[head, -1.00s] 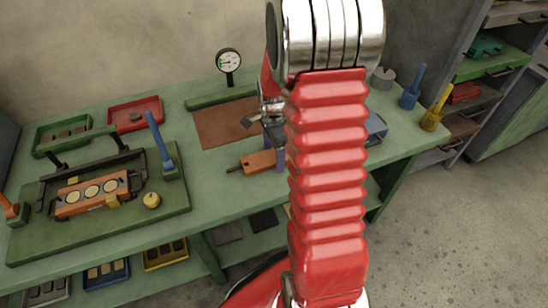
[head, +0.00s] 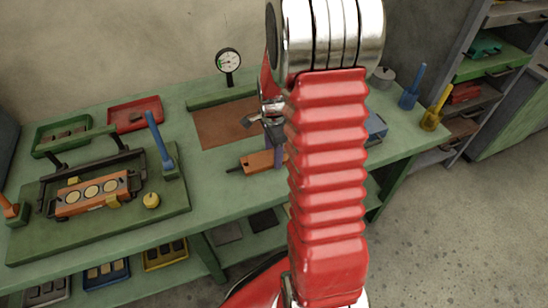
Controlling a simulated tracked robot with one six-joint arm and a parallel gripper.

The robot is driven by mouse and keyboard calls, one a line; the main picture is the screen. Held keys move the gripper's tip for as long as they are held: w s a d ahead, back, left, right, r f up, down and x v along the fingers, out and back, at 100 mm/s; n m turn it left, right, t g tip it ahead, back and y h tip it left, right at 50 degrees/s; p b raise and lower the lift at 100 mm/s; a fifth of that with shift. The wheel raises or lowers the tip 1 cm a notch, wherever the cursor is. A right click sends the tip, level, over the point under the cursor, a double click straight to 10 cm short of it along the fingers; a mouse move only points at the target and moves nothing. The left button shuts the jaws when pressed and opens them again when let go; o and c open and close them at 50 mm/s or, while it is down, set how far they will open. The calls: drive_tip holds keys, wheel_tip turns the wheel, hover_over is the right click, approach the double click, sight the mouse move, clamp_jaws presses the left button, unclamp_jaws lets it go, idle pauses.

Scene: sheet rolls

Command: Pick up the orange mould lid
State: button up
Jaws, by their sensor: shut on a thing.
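The orange mould lid (head: 258,161) is a flat orange block at the middle of the bench, with a dark pin at its left end. A purple upright piece (head: 279,155) shows at its right end, reaching up to my gripper; it seems to be the lid's handle. My gripper (head: 273,128) is at this upright piece, just above the lid, and is shut on it. My red arm hides the lid's right side and part of the jaws. I cannot tell whether the lid touches the bench.
An orange mould with round cavities (head: 92,192) sits in a dark frame on a green board at left. A blue-handled tool (head: 160,143) and a yellow knob (head: 151,200) are near it. A dial gauge (head: 228,62) stands behind a brown mat (head: 218,126). Bench front is clear.

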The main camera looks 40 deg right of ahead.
drive_tip(key=c, duration=0.3)
drive_tip(key=shift+r, duration=0.1)
wheel_tip(320, 180, up, 10)
idle(0.6)
idle(1.3)
drive_tip(key=w+a+f+n, duration=0.1)
drive_tip(key=w+a+n, duration=0.5)
drive_tip(key=a+n, duration=0.4)
drive_tip(key=w+a+f+n, duration=0.1)
drive_tip(key=w+a+n, duration=0.5)
drive_tip(key=a+n, duration=0.4)
drive_tip(key=shift+a+n, duration=0.4)
drive_tip(key=shift+a, duration=0.5)
drive_tip(key=shift+d+f, duration=0.1)
